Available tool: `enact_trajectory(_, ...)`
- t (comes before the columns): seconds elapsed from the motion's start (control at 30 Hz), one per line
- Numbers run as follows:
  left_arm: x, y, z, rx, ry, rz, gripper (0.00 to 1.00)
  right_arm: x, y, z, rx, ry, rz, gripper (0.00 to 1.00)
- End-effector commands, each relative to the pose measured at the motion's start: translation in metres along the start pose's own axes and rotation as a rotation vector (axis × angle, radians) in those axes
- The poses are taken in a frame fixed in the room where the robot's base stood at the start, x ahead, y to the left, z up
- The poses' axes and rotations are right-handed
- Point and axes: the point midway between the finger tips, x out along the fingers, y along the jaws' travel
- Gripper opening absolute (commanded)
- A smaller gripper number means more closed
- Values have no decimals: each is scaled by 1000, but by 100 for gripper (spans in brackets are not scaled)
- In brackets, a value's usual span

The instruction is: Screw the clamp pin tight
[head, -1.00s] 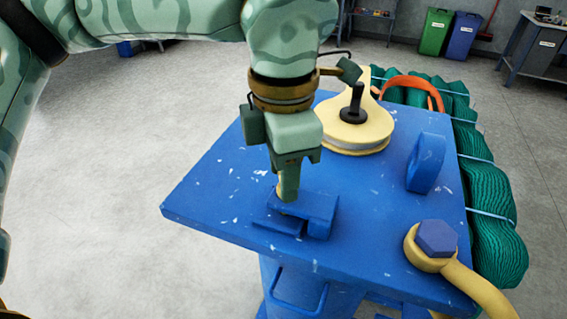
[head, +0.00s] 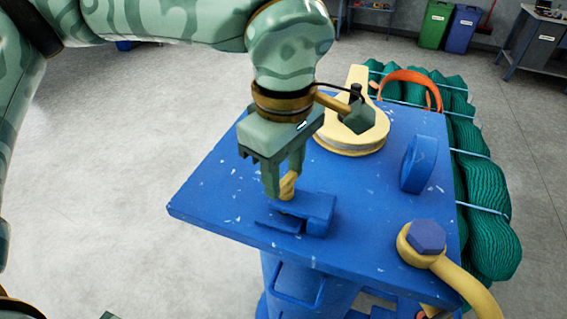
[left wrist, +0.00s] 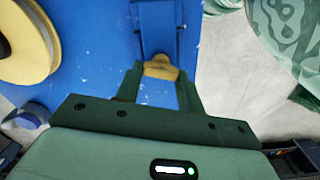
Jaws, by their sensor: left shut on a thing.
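The clamp pin (head: 288,186) is a small yellow piece with a winged head. It stands upright at the blue clamp (head: 320,207) near the front of the blue tabletop. My left gripper (head: 285,188) points down and is shut on the pin's head, with one finger on each side. In the left wrist view the pin (left wrist: 160,69) sits between the two fingertips of the left gripper (left wrist: 158,75), in front of the blue clamp (left wrist: 158,28). The pin's lower end is hidden in the clamp. My right gripper is not in view.
A yellow pulley block (head: 350,140) lies behind my left gripper. A blue upright lug (head: 418,165) and a yellow ring with a blue hex bolt (head: 427,238) are at the right. Green netting (head: 485,200) lies beyond the right edge. The tabletop's left part is clear.

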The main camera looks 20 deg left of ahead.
Motion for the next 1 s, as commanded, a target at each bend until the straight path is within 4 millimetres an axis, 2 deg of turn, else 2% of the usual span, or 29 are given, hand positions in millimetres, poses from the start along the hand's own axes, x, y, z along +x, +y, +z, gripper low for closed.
enact_trajectory(0.03,-5,2,0,41,-1,10,15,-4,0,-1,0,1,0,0)
enact_trajectory(1.0,-5,4,1,963,4,10,15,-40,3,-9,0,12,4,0)
